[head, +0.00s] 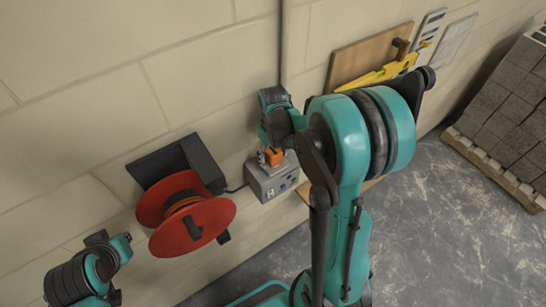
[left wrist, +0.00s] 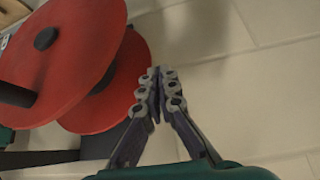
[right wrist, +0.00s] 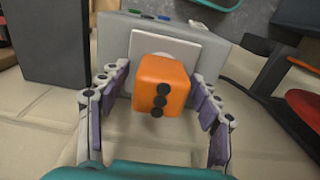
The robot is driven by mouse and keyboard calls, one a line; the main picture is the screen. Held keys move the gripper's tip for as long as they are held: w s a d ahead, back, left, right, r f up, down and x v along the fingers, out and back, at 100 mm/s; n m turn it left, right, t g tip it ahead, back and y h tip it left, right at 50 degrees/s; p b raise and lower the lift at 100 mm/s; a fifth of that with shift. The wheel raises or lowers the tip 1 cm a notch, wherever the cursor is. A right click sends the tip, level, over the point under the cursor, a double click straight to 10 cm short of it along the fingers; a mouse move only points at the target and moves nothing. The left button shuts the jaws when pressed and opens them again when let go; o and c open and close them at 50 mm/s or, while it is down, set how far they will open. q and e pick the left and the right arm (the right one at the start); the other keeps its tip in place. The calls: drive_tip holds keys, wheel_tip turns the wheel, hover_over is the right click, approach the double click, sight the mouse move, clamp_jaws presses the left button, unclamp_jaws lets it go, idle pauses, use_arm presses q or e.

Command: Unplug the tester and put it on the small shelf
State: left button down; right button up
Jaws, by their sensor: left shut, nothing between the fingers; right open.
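The tester, an orange block with black dots on its face (right wrist: 160,85), sits at the white plate of a grey socket box (right wrist: 115,27) on the wall. In the head view the tester (head: 272,156) shows small above the grey box (head: 272,178). My right gripper (right wrist: 158,78) is open, with one finger on each side of the tester; gaps show on both sides. My left gripper (left wrist: 154,84) is shut and empty, near the red reel. A light wooden ledge (head: 304,191) shows beside the grey box, mostly hidden by my right arm; it may be the small shelf.
A red cable reel (head: 178,228) hangs left of the grey box, below a dark panel (head: 150,165). A wooden board (head: 362,55) with a yellow level (head: 380,75) is on the wall. Stacked grey blocks (head: 505,105) stand on a pallet at right. Open floor lies between.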

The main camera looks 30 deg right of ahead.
sight(273, 151)
drive_tip(key=shift+b, duration=0.35)
idle(0.7)
clamp_jaws()
drive_tip(key=shift+r+p, duration=2)
drive_tip(key=shift+r, duration=1.05)
